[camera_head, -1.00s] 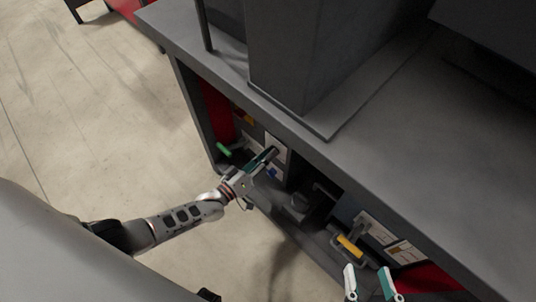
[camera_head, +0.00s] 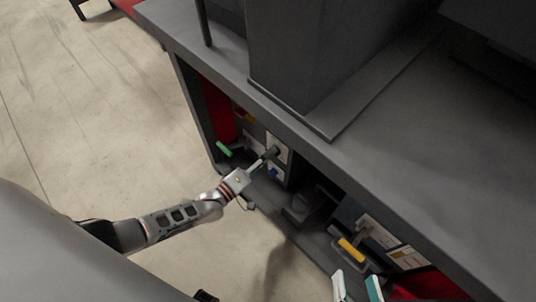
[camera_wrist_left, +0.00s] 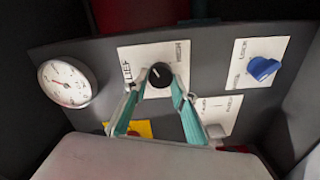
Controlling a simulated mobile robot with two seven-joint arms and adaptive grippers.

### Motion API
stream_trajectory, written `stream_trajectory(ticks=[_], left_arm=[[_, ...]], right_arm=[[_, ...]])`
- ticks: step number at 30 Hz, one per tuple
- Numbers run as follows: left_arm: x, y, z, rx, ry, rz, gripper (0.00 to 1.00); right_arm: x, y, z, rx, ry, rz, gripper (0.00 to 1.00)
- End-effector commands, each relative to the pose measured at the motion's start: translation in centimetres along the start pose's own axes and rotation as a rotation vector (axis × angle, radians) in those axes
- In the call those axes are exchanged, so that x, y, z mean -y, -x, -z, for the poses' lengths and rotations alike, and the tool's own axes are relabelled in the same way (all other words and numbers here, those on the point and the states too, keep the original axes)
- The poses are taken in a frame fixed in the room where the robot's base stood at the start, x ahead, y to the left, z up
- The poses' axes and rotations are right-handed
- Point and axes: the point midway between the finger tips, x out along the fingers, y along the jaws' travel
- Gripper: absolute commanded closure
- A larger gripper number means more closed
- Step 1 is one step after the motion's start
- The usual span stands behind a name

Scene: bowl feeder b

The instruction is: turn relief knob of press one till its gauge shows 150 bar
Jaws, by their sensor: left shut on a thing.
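The black relief knob (camera_wrist_left: 160,75) sits on a white plate (camera_wrist_left: 128,54) lettered in part "LIEF" and "HIGH" in the left wrist view. Its white pointer line is tilted towards the upper left. My left gripper (camera_wrist_left: 161,84) is shut on this knob, with a teal-padded finger on each side. In the head view the left gripper (camera_head: 267,157) reaches into the open bay under the bench. The round white pressure gauge (camera_wrist_left: 67,82) is left of the knob; its reading is too small to tell. My right gripper (camera_head: 357,284) is open and empty at the bottom edge.
A blue knob (camera_wrist_left: 263,68) on a white plate is to the right of the relief knob. A yellow plate (camera_wrist_left: 128,129) lies below, partly covered by a finger. A green handle (camera_head: 223,149) and a yellow-gripped handle (camera_head: 351,249) stick out under the grey bench (camera_head: 410,170).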

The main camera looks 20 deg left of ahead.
Motion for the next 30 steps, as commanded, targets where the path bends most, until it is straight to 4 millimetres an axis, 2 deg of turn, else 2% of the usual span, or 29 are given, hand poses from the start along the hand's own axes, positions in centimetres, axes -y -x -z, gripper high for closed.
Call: stream_trajectory(ticks=[8, 9, 10, 11, 23, 26, 30], left_arm=[[0.0, 0.0, -0.1, 0.001, -0.001, 0.001, 0.95], [0.0, 0.1, -0.1, 0.001, -0.001, 0.001, 0.66], [0.0, 0.0, -0.1, 0.001, -0.001, 0.001, 0.59], [0.0, 0.0, -0.1, 0.001, -0.001, 0.001, 0.57], [0.1, 0.5, 0.0, 0.001, -0.002, 0.001, 0.57], [0.1, 1.7, -0.1, 0.002, -0.001, 0.002, 0.57], [0.1, 4.4, -0.1, 0.002, -0.001, 0.003, 0.57]], right_arm=[[0.0, 0.0, -0.1, 0.002, 0.003, 0.001, 0.60], [0.0, 0.0, -0.1, 0.002, 0.003, 0.001, 0.60], [0.0, 0.0, -0.1, 0.002, 0.003, 0.001, 0.60], [-0.1, 0.0, -0.1, 0.002, 0.004, 0.001, 0.60], [-0.2, 0.1, -0.2, 0.006, 0.009, 0.000, 0.60], [-0.1, 0.1, -0.2, 0.005, 0.008, 0.000, 0.60], [-0.1, 0.1, -0.1, 0.003, 0.007, -0.001, 0.60]])
